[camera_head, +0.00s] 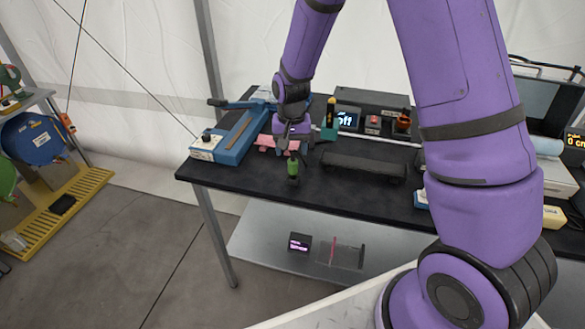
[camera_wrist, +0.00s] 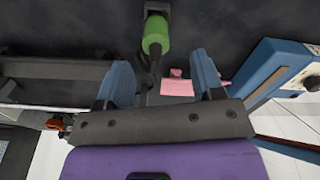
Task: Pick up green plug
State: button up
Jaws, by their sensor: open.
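The green plug (camera_head: 292,165) stands near the front edge of the dark table, with a dark part at its lower end. In the wrist view the green plug (camera_wrist: 156,35) is at top centre, beyond the fingertips and roughly in line with the gap between them. My gripper (camera_head: 294,141) is just behind and above the plug in the head view. In the wrist view my gripper (camera_wrist: 160,75) shows two blue-padded fingers spread apart with nothing held between them. The plug and fingers appear apart. A dark cable or stem runs from the plug toward the gap.
A pink object (camera_head: 265,142) lies left of my gripper. A blue-and-white device (camera_head: 225,142) stands further left. A yellow-and-green tool (camera_head: 330,118) and a display box (camera_head: 347,117) are behind. A dark bar-shaped fixture (camera_head: 362,167) lies right. The table front left of the plug is clear.

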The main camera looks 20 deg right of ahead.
aim_at(292, 163)
jog(key=shift+s+d+f, duration=0.1)
jog(key=shift+s+f, duration=0.05)
jog(key=shift+f, duration=1.15)
jog(key=shift+s+d+f, duration=0.1)
jog(key=shift+f, duration=1.15)
jog(key=c, duration=1)
